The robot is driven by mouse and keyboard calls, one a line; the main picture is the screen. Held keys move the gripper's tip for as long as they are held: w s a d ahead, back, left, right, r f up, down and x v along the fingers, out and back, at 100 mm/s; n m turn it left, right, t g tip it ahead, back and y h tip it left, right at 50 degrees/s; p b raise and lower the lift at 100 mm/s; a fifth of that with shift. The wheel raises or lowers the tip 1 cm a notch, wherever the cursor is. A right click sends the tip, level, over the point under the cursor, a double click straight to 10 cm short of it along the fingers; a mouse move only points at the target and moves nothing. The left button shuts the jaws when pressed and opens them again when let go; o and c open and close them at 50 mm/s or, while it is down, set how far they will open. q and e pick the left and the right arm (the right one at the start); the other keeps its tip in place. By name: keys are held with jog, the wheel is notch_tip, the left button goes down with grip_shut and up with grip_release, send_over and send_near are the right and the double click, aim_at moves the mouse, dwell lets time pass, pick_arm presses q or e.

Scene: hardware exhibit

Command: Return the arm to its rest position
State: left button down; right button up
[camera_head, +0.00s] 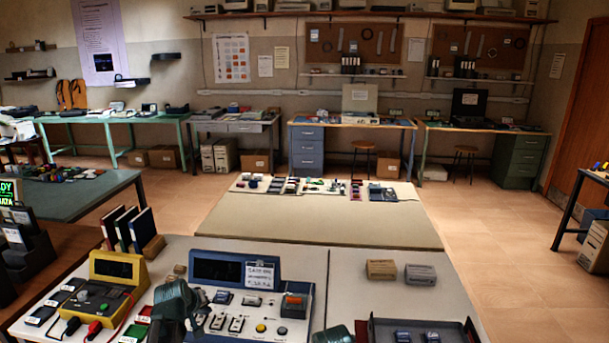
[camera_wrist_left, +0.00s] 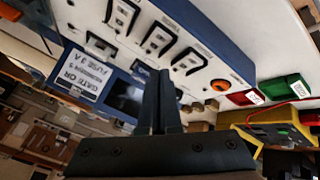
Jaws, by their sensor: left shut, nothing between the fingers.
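My left gripper (camera_head: 194,312) is in front of the blue-and-white console (camera_head: 235,268), over its left part in the head view. In the left wrist view the two black fingers (camera_wrist_left: 159,98) are together with nothing between them. The console's switches (camera_wrist_left: 157,38) and its paper label (camera_wrist_left: 85,75) show beyond the fingers there. I cannot tell whether the fingertips touch the console. A dark green rounded part of my own body (camera_head: 334,335) shows at the bottom edge of the head view. My right gripper is not visible.
A yellow tester (camera_head: 108,288) with leads stands left of the console. Dark binders (camera_head: 128,228) stand behind it. Two small boxes (camera_head: 381,269) and a dark tray (camera_head: 455,328) are to the right. The table between console and boxes is mostly bare.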

pick_arm(q)
jog(key=s+d+f+m+g, duration=0.25)
jog(key=s+d, duration=0.25)
jog(key=d, duration=0.4)
jog(key=s+d+f+m+g, duration=0.1)
jog(key=s+d+m+g, duration=0.15)
jog(key=s+d, duration=0.45)
jog(key=s+d+m+g+y, duration=0.1)
jog(key=s+d+m+g, duration=0.1)
jog(key=s+d+m, duration=0.4)
jog(key=s+d, duration=0.3)
jog(key=s, duration=0.3)
jog(key=shift+d+f+g+y, duration=0.2)
jog(key=shift+f+g+y, duration=0.1)
jog(key=shift+y, duration=0.1)
